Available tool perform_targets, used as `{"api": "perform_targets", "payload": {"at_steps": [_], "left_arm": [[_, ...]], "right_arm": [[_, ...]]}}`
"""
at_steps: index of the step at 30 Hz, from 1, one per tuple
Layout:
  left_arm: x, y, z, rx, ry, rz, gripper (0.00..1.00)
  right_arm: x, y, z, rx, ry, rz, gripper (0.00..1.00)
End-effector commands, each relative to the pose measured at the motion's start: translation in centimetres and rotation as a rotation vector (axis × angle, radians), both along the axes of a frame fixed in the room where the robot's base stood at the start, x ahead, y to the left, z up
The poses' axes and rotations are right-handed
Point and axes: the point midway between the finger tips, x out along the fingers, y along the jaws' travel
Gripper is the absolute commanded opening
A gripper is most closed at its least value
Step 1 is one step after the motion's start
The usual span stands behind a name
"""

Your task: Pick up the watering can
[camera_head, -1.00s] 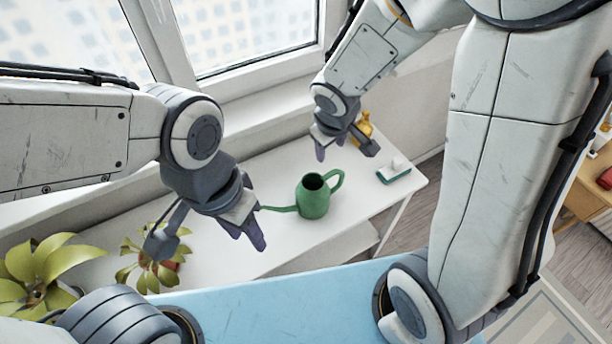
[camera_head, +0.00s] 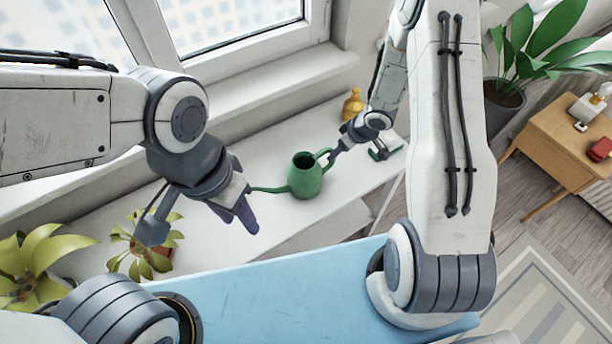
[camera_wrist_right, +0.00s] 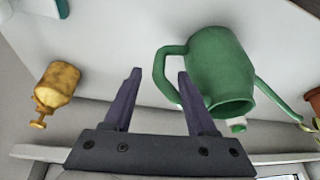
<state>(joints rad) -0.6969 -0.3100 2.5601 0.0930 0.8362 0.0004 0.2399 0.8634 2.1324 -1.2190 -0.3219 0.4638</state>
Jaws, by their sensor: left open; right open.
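The green watering can (camera_head: 304,182) stands upright on the white shelf table, spout to the left and handle to the right. In the right wrist view the can (camera_wrist_right: 222,70) shows its dark opening. My right gripper (camera_wrist_right: 160,74) is open, and one finger overlaps the can's handle in that view. Part of the handle shows between the fingers, but I cannot tell whether they touch it. In the head view this gripper is at the can's handle side, partly hidden. My left gripper (camera_head: 198,228) is open and empty, left of the can, near the spout's tip.
A golden bottle (camera_head: 352,106) stands behind the can; it also shows in the right wrist view (camera_wrist_right: 58,84). Potted plants (camera_head: 150,245) stand left. A window sill runs along the back.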

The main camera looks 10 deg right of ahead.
Motion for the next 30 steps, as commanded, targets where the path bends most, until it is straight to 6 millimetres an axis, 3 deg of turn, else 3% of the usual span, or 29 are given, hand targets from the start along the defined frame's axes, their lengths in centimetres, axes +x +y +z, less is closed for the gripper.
{"api": "perform_targets", "payload": {"at_steps": [9,18,22,23,30], "left_arm": [[0.0,0.0,-1.1,0.000,0.000,-0.001,0.45],[0.0,0.0,-1.0,0.000,0.000,-0.001,0.45],[0.0,0.0,-1.0,0.000,0.000,0.000,0.45],[0.0,0.0,-1.0,0.000,0.000,0.000,0.45],[0.0,0.0,-1.0,0.000,0.000,0.000,0.45]], "right_arm": [[1.3,1.0,-4.2,0.000,0.002,0.000,0.57],[1.5,1.1,-4.5,-0.001,0.001,0.000,0.57],[1.5,1.1,-4.4,0.000,0.001,-0.001,0.07],[1.5,1.1,-4.4,0.000,0.001,-0.001,0.00],[1.4,1.1,-4.4,0.000,0.001,-0.001,0.00]]}}
